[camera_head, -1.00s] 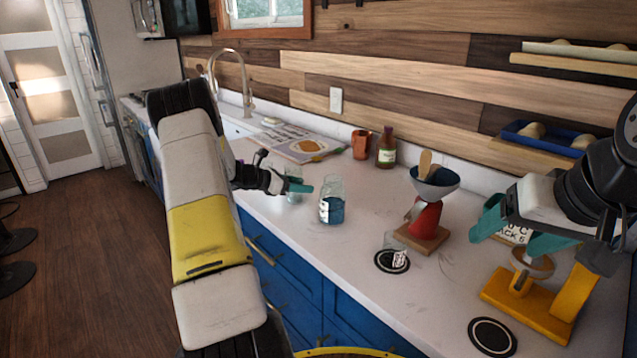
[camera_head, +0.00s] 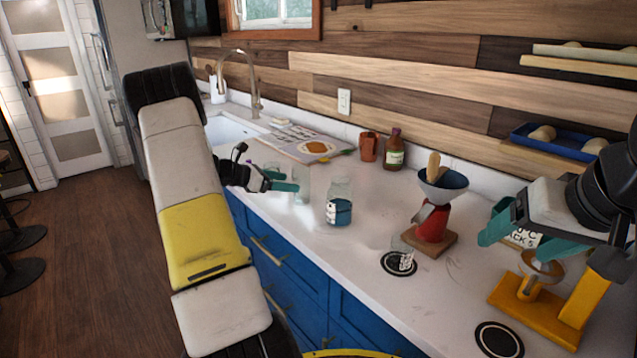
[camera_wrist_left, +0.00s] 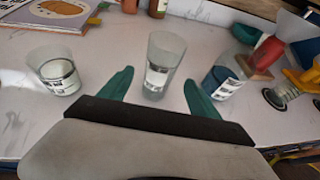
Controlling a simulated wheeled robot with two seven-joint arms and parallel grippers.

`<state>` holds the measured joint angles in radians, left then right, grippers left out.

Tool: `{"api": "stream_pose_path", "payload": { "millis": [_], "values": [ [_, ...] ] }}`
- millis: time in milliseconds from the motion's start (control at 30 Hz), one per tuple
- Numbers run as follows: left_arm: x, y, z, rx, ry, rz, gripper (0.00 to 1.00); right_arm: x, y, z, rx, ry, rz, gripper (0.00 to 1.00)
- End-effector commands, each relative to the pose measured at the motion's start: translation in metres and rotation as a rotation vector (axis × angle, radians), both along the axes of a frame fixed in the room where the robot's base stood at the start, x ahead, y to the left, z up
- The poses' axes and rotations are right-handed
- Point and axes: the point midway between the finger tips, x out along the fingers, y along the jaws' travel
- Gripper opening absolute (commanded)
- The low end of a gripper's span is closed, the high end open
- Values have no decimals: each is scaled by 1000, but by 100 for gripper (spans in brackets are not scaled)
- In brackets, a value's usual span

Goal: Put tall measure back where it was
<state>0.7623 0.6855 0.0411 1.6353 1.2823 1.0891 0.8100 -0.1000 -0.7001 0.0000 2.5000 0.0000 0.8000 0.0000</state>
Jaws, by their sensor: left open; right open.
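The tall measure, a clear tapered glass with a label band, stands upright on the counter (camera_head: 302,185). In the left wrist view the tall measure (camera_wrist_left: 163,62) is between and beyond the spread teal fingers. My left gripper (camera_head: 284,180) is open and empty, just left of the glass; I cannot tell whether it touches. A shorter clear glass (camera_wrist_left: 54,72) stands left of it in the wrist view. A jar of blue liquid (camera_head: 340,207) stands to the right. My right gripper (camera_head: 512,247) is open above the yellow stand, holding nothing visible.
A small glass (camera_head: 402,257) stands on a black round mat (camera_head: 387,266). Another mat (camera_head: 498,340) is bare. A red grinder (camera_head: 433,222), yellow stand (camera_head: 540,308), bottle (camera_head: 394,152), copper mug (camera_head: 369,147) and open book (camera_head: 308,147) occupy the counter.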

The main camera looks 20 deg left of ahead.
Motion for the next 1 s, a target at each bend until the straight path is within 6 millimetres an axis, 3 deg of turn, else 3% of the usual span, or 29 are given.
{"api": "stream_pose_path", "payload": {
  "millis": [300,1000],
  "values": [
    [-21,18,12,0,0,0,72,0,0,0,0,0,0,73],
    [-21,18,12,0,0,0,72,0,0,0,0,0,0,73]
  ]
}}
